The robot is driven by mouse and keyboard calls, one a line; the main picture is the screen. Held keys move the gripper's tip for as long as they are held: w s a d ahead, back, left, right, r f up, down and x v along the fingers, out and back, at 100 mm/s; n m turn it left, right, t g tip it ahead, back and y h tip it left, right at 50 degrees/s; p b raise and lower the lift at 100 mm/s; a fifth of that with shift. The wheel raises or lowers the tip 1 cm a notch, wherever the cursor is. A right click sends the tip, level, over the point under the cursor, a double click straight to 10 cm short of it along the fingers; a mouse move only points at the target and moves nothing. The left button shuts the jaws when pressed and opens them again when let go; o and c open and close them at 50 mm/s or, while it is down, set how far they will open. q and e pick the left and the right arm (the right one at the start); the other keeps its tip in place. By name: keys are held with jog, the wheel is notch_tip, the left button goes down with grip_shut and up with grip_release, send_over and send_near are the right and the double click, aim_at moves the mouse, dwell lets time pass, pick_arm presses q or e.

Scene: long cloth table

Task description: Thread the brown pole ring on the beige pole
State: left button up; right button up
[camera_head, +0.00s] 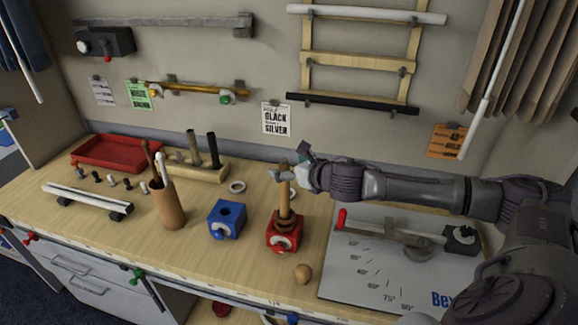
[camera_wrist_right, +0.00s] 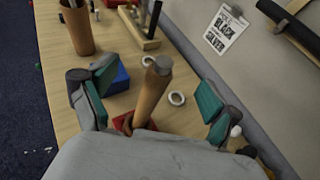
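A beige pole (camera_head: 284,198) stands upright in a red block (camera_head: 283,238); the wrist view shows the pole (camera_wrist_right: 152,92) rising between my fingers. A darker brown band, perhaps the brown ring (camera_head: 285,223), is low around the pole just above the block; it is too small to be sure. My right gripper (camera_head: 292,167) is at the pole's upper end. In the wrist view the green-padded fingers (camera_wrist_right: 154,97) are wide apart, one on each side of the pole, with gaps. The block is mostly hidden there. My left gripper is not in view.
A blue block (camera_head: 226,219) with a hole and a brown holder (camera_head: 168,206) stand left. Two pale rings (camera_head: 237,187) lie on the wooden table. A small brown round object (camera_head: 303,272) lies in front. A grey board (camera_head: 370,285) with a red-handled tool is right.

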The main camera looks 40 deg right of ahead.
jog(key=shift+r, duration=0.2)
notch_tip(320, 180, up, 10)
jog(key=shift+f, duration=0.2)
dwell(0.3)
dwell(0.8)
